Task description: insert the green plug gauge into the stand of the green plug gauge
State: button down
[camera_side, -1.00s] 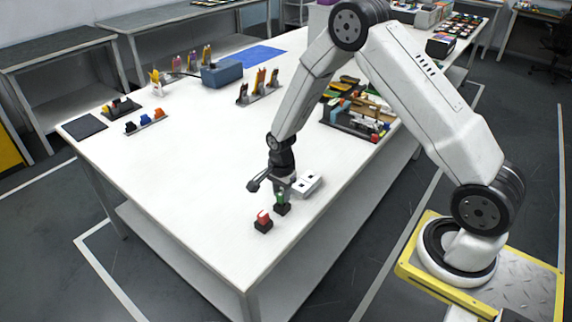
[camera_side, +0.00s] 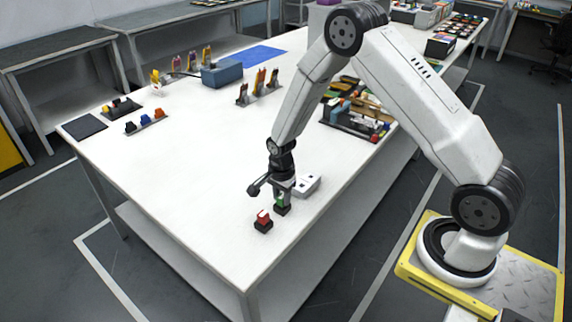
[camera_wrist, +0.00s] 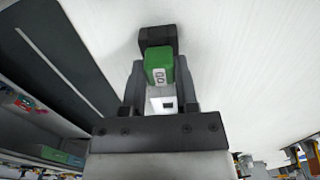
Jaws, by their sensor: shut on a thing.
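The green plug gauge (camera_side: 280,200) is between the fingers of my gripper (camera_side: 281,201) near the table's front corner. The stand (camera_wrist: 157,36) shows just beyond the gauge in the wrist view. The gauge's lower end is hidden, so I cannot tell how deep it sits in the stand.
A red gauge (camera_side: 263,215) in a black stand (camera_side: 263,226) is close by on the left. A white block (camera_side: 307,185) with dark holes lies just behind my gripper on the right. The white table (camera_side: 200,190) is clear to the left.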

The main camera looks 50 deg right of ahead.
aim_at(282, 197)
jog(key=shift+f, duration=0.1)
jog(key=shift+c, duration=1.5)
grip_release()
jog(key=shift+r, duration=3.95)
